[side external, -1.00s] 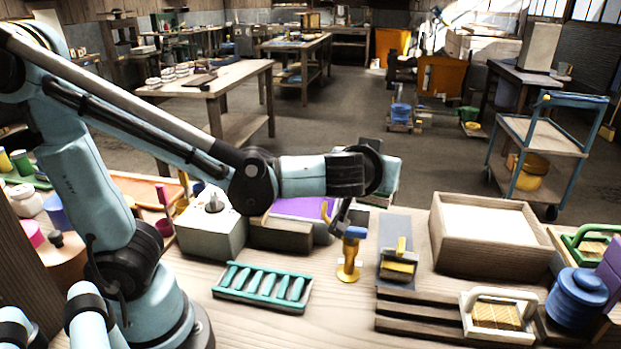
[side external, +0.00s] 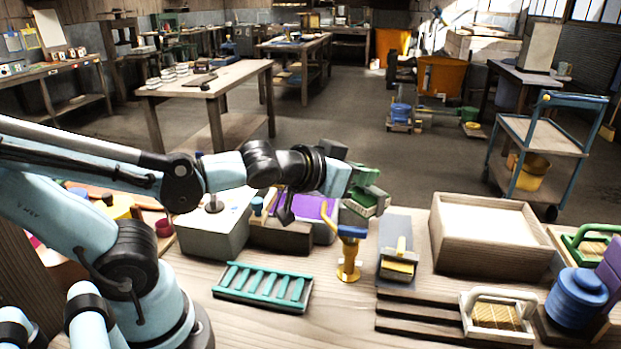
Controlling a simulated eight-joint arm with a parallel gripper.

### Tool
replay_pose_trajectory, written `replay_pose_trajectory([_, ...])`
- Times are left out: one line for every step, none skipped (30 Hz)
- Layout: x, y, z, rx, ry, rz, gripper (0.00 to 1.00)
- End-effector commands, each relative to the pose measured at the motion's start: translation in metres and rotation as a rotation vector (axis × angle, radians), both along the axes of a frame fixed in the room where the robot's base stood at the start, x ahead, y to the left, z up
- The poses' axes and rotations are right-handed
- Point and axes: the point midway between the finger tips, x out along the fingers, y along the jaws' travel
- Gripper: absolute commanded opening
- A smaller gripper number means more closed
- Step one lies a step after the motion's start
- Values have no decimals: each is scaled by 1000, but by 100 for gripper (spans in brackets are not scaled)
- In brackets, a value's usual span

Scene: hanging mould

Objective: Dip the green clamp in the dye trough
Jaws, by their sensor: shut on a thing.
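My gripper (side external: 352,180) is at the end of the arm, right of the middle of the side view, and is shut on the green clamp (side external: 369,194). The clamp is a small green piece with a pale lower part, partly hidden by the gripper and wrist. The dye trough (side external: 318,208), with a purple surface, lies just left of and below the clamp. My wrist covers part of the trough. The clamp looks above the bench level; whether it touches the trough's edge cannot be told.
A yellow stand with a blue top (side external: 349,250) is close in front of the gripper. A grey block (side external: 213,228) stands left of the trough. A teal rack (side external: 262,287) lies in front. A wooden box (side external: 490,255) is on the right. Bare bench shows around the rack.

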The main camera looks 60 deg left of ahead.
Motion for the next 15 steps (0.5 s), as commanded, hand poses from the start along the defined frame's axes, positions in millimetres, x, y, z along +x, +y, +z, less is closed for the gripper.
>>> replay_pose_trajectory([0, 2, 4, -3, -1, -13, 0])
replay_pose_trajectory([0, 2, 6, -1, -1, -23, 0])
replay_pose_trajectory([1, 3, 9, -1, 0, -35, 0])
replay_pose_trajectory([1, 4, 11, -1, -1, -43, 0])
replay_pose_trajectory([1, 4, 13, -1, -1, -50, 0])
replay_pose_trajectory([1, 5, 15, -1, 0, -58, 0])
replay_pose_trajectory([1, 6, 17, 0, 0, -63, 0])
replay_pose_trajectory([2, 6, 19, 0, 1, -67, 0])
replay_pose_trajectory([2, 7, 21, 1, 1, -72, 0])
replay_pose_trajectory([2, 8, 23, 1, 1, -75, 0])
replay_pose_trajectory([2, 8, 24, 0, 1, -77, 0])
replay_pose_trajectory([2, 9, 26, 1, 1, -79, 0])
replay_pose_trajectory([2, 9, 27, 1, 2, -82, 0])
replay_pose_trajectory([2, 9, 27, 2, 2, -83, 0])
replay_pose_trajectory([3, 8, 27, 3, 2, -85, 0])
